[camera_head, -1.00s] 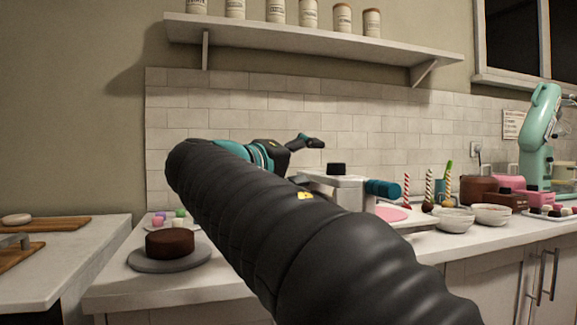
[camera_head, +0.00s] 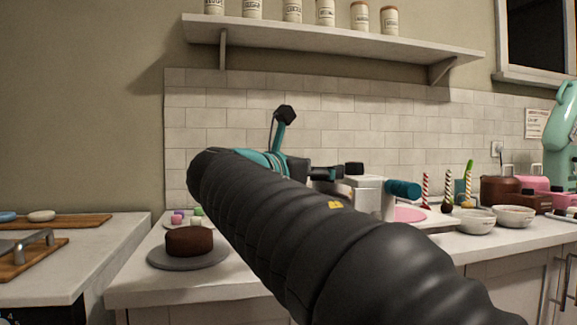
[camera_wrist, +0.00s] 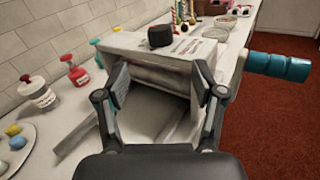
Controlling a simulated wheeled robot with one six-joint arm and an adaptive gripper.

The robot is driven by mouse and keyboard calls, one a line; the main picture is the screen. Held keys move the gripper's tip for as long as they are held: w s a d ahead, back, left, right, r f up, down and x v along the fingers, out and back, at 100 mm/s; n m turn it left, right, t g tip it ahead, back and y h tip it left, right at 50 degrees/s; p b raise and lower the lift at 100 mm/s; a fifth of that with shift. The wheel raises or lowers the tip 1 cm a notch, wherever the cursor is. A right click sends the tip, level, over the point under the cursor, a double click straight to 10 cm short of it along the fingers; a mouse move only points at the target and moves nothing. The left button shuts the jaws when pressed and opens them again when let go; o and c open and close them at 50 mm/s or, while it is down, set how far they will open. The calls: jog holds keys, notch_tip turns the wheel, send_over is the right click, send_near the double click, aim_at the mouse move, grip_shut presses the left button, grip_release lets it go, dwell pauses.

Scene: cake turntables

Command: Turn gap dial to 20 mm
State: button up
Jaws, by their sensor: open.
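A white machine with rollers (camera_wrist: 172,52) stands on the counter. Its black dial (camera_wrist: 160,36) sits on top, and a teal handle (camera_wrist: 280,66) sticks out at its right side. In the head view the dial (camera_head: 354,168) and the teal handle (camera_head: 403,188) show just beyond my arm. My gripper (camera_wrist: 162,83) is open and empty, with its two fingers apart in front of the machine's near side. The dial lies beyond and above the fingertips in the wrist view. Dial markings are too small to read. In the head view my arm hides part of the machine.
A chocolate cake (camera_head: 189,240) on a grey turntable (camera_head: 165,262) sits at the left. White bowls (camera_head: 513,217) and striped candles (camera_head: 424,190) stand to the right. A red-capped bottle (camera_wrist: 76,72) and a jar (camera_wrist: 37,93) stand left of the machine. A shelf (camera_head: 335,40) hangs above.

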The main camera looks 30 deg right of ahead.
aim_at(350, 165)
jog(key=shift+n, duration=0.3)
jog(key=x, duration=1.4)
jog(key=shift+a+p, duration=0.1)
jog(key=shift+p, duration=0.25)
jog(key=c, duration=1.1)
